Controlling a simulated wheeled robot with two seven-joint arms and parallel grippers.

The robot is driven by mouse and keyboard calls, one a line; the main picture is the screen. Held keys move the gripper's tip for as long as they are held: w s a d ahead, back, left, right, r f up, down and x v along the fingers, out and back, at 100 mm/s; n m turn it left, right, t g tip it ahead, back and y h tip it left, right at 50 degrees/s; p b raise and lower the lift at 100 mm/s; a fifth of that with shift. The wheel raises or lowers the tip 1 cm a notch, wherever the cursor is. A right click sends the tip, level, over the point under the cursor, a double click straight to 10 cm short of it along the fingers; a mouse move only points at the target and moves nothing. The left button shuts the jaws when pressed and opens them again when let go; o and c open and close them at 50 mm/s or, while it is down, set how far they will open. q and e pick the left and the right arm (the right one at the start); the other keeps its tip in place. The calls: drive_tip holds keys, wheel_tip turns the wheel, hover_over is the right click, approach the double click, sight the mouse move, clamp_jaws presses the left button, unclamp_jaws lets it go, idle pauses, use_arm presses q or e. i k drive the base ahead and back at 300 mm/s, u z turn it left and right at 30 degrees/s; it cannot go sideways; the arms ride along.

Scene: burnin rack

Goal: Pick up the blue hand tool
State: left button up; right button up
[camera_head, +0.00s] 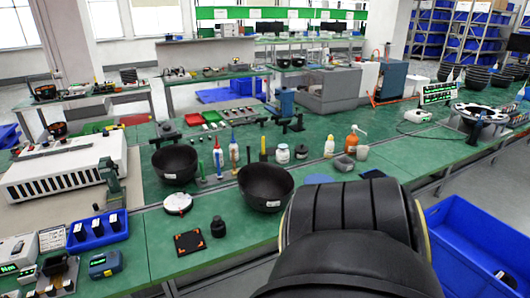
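I cannot single out the blue hand tool with certainty. A small blue device with a display (105,263) lies at the front left of the green table. A slim bottle with blue on it (234,152) stands upright between the two black bowls. A dark green drill-like tool (111,182) stands at the left, by the white ribbed unit. Neither of my grippers is in view. A large black rounded part, probably mine, fills the bottom middle and hides the table's front edge there.
Black bowls (266,186) (175,164) stand on the green table (215,270). A blue bin with several slots (97,230) is at the left. A black square plate (190,242) and a black knob (218,227) lie in front. A blue crate (478,245) is at right.

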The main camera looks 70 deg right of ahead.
sight(220, 176)
drive_tip(key=z, duration=2.1)
